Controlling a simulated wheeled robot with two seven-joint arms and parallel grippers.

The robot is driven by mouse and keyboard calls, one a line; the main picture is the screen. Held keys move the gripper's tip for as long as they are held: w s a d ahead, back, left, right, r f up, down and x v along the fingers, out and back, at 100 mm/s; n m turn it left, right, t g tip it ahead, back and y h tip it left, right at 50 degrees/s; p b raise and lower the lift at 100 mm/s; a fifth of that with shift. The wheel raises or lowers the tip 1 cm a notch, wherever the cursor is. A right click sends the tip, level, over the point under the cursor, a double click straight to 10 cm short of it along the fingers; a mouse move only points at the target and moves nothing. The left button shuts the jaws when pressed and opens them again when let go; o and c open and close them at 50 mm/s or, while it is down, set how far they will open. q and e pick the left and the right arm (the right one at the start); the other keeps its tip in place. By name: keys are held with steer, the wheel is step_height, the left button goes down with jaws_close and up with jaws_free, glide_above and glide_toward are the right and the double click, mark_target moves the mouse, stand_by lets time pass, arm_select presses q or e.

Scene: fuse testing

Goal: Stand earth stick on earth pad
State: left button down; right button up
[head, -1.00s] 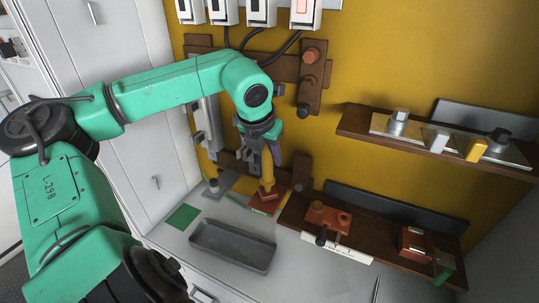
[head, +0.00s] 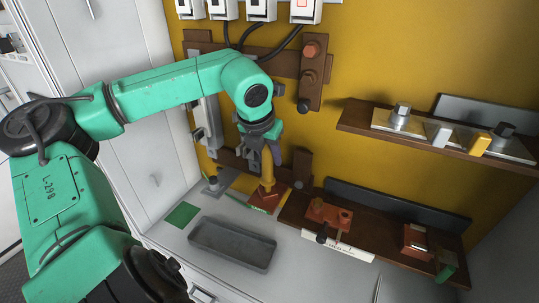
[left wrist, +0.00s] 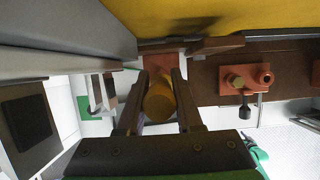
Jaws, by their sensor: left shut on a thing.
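The earth stick (head: 267,165) is a yellow-orange rod with a wider lower end. My left gripper (head: 265,146) is shut on its upper part and holds it about upright. Below it is a flat copper-brown pad (head: 257,206), which I take as the earth pad, at the back of the counter. The stick's foot appears over the pad and seems to meet it; I cannot tell if it bears on it. In the left wrist view the stick (left wrist: 159,100) is between the two fingers, with the copper pad (left wrist: 165,60) beyond it. My right gripper is not in view.
A grey tray (head: 232,262) and a green mat (head: 182,215) lie in front. A brown board with a copper fuse block (head: 328,215) is to the right. A wall shelf (head: 345,129) holds several metal parts. A brown wall fixture stands close behind my gripper.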

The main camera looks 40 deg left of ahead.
arm_select(q)
steer(key=c, duration=0.5)
jaws_free()
steer(key=shift+s+r+b, duration=0.2)
steer(key=shift+r+b, duration=0.1)
steer(key=shift+r, duration=0.2)
steer(key=shift+b+v, duration=0.65)
steer(key=shift+v, duration=1.9)
steer(key=shift+d, duration=0.1)
